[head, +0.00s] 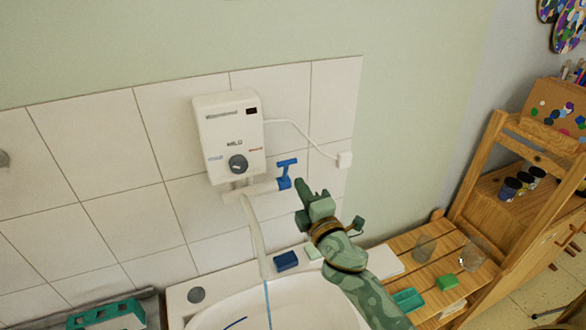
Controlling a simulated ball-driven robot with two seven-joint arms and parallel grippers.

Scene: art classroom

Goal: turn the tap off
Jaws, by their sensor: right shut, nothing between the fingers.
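The tap is a white wall unit (232,130) with a dark round knob and a pale curved spout (256,238). A thin bluish stream of water (267,300) runs from the spout into the white basin (300,304). My right gripper (301,188) is shut and empty, its tips just right of and slightly below the blue handle. I cannot tell whether they touch it. My left gripper is not in view.
A dark blue block (286,261) and a pale green block (313,252) lie on the basin's back rim. A wooden shelf unit (480,200) with glasses and a green block (447,283) stands at the right. A green holder (107,314) is at lower left.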

